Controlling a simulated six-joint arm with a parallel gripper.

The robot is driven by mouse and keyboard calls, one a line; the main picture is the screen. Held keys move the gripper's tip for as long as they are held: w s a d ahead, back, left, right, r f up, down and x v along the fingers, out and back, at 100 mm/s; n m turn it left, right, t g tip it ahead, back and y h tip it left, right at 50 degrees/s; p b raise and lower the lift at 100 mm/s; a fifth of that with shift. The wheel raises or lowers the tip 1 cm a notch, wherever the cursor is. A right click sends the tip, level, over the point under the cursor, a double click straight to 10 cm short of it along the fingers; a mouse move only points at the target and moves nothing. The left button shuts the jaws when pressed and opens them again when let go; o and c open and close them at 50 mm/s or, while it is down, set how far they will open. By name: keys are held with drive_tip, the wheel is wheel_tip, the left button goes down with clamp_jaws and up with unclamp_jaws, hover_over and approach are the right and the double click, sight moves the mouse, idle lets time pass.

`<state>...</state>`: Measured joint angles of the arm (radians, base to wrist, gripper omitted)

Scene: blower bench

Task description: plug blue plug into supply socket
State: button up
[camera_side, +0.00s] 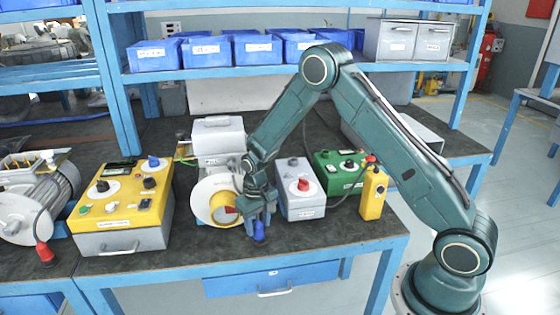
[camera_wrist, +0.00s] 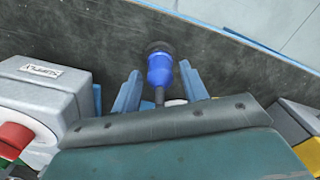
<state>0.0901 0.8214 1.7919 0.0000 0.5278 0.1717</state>
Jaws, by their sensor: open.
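The blue plug (camera_side: 259,231) is at the front of the bench, below my gripper (camera_side: 257,219). In the wrist view the blue plug (camera_wrist: 160,70) lies between the two fingers of my gripper (camera_wrist: 160,90), which are open with gaps on both sides. A dark cable end runs from the plug toward the gripper body. The grey box with a red knob (camera_side: 300,187) stands just right of my gripper; its label in the wrist view (camera_wrist: 40,71) seems to read supply. I cannot make out its socket opening.
A blower with a white round housing (camera_side: 213,197) stands close left of my gripper. A yellow-topped control box (camera_side: 120,200) is further left. A green box (camera_side: 338,172) and a yellow pendant (camera_side: 373,195) stand right. The bench front edge is close.

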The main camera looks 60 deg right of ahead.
drive_tip(key=shift+c, duration=0.4)
drive_tip(key=c, duration=0.8)
drive_tip(key=shift+r, duration=0.2)
drive_tip(key=shift+c, duration=0.3)
drive_tip(key=shift+r, duration=2.1)
